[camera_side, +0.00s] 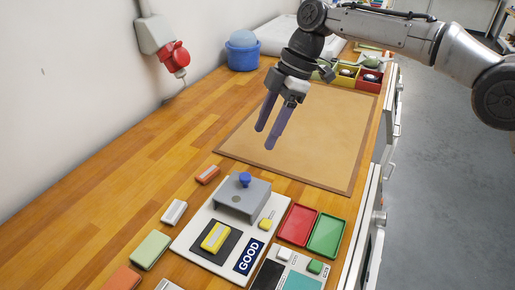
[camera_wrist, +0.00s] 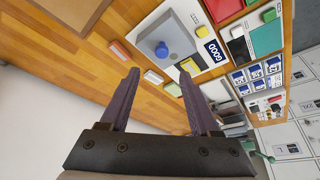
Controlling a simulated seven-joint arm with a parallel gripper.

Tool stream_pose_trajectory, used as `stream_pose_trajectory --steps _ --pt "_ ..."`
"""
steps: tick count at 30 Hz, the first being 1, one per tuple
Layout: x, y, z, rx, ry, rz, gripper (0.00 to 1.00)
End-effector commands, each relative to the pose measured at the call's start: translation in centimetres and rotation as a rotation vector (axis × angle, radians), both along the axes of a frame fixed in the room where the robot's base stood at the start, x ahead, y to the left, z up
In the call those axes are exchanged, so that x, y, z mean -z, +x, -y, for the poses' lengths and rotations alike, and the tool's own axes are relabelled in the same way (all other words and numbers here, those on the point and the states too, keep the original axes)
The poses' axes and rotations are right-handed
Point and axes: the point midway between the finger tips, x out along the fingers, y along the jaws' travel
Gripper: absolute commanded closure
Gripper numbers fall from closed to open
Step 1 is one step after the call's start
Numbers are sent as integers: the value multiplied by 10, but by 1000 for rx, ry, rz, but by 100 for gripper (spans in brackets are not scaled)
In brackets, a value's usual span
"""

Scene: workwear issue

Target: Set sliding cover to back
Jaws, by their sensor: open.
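The sliding cover (camera_side: 230,202) is a grey box-like piece with a blue knob (camera_side: 244,179) on top. It sits on the half of a white board (camera_side: 190,240) farther from the side camera. The cover also shows in the wrist view (camera_wrist: 151,37), ahead of my fingertips. On the nearer half, a yellow block (camera_side: 215,237) lies uncovered on a dark pad beside a blue "GOOD" label (camera_side: 249,257). My gripper (camera_side: 264,139) is open and empty, fingers pointing down, above the bench beyond the cover and apart from it. What lies under the cover is hidden.
A red tray (camera_side: 297,225) and a green tray (camera_side: 326,234) stand right of the board. Several small blocks, including an orange one (camera_side: 207,175), lie to its left. A brown mat (camera_side: 320,130) behind is clear. A blue tub (camera_side: 242,55) stands near the wall.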

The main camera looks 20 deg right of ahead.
Motion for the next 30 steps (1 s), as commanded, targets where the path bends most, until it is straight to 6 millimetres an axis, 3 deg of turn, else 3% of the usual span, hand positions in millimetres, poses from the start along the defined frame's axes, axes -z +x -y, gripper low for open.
stream_pose_trajectory --steps 3,9,26,29,30 --pt "-16 1 7 1 1 3 37" --pt "-28 0 12 0 0 1 37" --pt "-30 2 16 8 1 3 37" --pt "-54 3 27 26 17 42 37" --pt "-70 1 35 38 27 68 37"
